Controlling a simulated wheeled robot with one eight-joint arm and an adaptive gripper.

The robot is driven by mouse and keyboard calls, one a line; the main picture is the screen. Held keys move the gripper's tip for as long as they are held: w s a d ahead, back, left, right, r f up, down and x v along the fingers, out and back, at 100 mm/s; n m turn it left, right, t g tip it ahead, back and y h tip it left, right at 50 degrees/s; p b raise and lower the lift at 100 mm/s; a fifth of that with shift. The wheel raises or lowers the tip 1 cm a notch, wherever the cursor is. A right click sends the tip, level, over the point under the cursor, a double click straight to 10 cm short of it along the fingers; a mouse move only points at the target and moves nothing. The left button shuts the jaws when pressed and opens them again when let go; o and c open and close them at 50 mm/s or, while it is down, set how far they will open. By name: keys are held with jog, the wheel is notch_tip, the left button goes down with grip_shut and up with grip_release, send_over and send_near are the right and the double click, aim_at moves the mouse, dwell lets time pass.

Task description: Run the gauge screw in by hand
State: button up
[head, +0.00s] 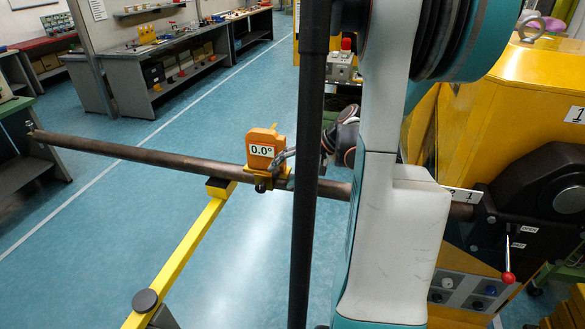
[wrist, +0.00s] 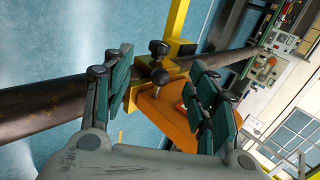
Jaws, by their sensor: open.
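The orange angle gauge (head: 263,146) reads 0.0° and sits on the long brown bar (head: 150,157) in a yellow clamp (head: 262,180). In the wrist view the orange gauge (wrist: 163,115) and its yellow clamp (wrist: 136,94) show between my fingers.
A yellow support arm (head: 185,255) runs under the bar near the gauge. The bar enters a black housing (head: 530,205) on the yellow machine at right, with a red-knobbed lever (head: 508,276). Workbenches (head: 165,65) stand at the back; the floor between is clear.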

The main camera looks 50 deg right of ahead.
aim_at(264, 186)
jog(key=b+x, duration=0.2)
jog(key=x, duration=0.8)
jog(key=shift+w+f, duration=0.25)
